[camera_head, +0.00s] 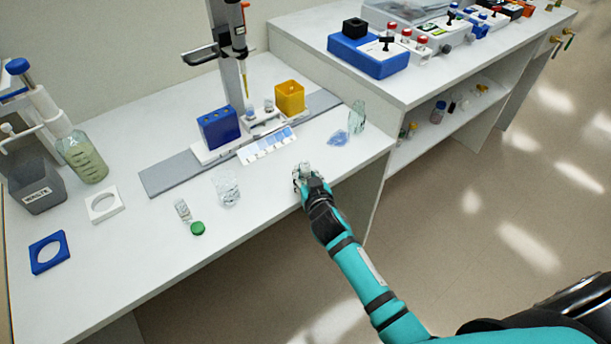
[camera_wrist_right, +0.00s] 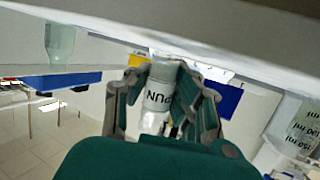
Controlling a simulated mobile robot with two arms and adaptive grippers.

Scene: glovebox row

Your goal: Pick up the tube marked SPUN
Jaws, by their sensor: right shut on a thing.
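My right gripper (camera_head: 304,174) is over the front part of the white bench (camera_head: 265,215), to the right of the glass beaker. In the right wrist view my right gripper (camera_wrist_right: 165,88) is shut on a clear tube (camera_wrist_right: 158,97) with a white label. The label appears upside down, and the letters PUN can be read on it; the rest is hidden. The tube stands between the two fingers. I cannot tell whether its bottom touches the bench. My left gripper is not in view.
A glass beaker (camera_head: 228,190), a small labelled vial (camera_head: 183,211) and a green cap (camera_head: 197,228) are to the left. Behind are a blue block (camera_head: 218,128), a yellow box (camera_head: 290,98) and a pipette stand. A clear glass vessel (camera_head: 357,117) stands near the right edge.

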